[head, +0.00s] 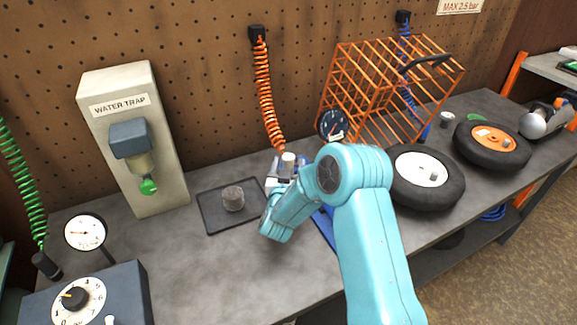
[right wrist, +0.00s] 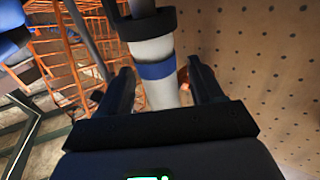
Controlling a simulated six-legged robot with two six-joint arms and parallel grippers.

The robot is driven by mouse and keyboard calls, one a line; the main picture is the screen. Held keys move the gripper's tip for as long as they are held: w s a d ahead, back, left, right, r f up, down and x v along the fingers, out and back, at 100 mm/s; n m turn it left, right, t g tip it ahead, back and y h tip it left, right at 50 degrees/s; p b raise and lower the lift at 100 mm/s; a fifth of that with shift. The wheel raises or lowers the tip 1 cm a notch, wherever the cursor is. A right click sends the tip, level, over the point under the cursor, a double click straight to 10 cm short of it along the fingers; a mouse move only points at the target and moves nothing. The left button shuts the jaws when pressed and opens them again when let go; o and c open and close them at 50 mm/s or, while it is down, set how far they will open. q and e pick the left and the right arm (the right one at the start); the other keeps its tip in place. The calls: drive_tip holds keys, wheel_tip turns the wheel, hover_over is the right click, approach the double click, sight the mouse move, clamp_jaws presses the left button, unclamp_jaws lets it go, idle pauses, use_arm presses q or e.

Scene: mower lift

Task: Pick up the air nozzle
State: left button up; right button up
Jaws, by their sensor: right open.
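A pale cylindrical piece with a blue band and a black collar, which appears to be the air nozzle (right wrist: 155,72), stands between the fingers of my right gripper (right wrist: 160,85) in the right wrist view. The fingers are open on either side of it, and I cannot tell whether either touches it. In the head view, a small white top of it (head: 288,159) shows at my right gripper (head: 284,168), below the orange coiled hose (head: 264,90). My arm hides much of the area. My left gripper is not in view.
An orange wire cage (head: 355,75) with a gauge (head: 333,125) stands behind my right arm. Wheels (head: 427,180) lie to the right. A black tray (head: 213,216) holding a grey cylinder (head: 233,199) and a water trap (head: 135,140) are left.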

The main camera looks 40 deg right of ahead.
drive_tip(key=shift+x, duration=0.85)
drive_tip(key=shift+a, duration=0.1)
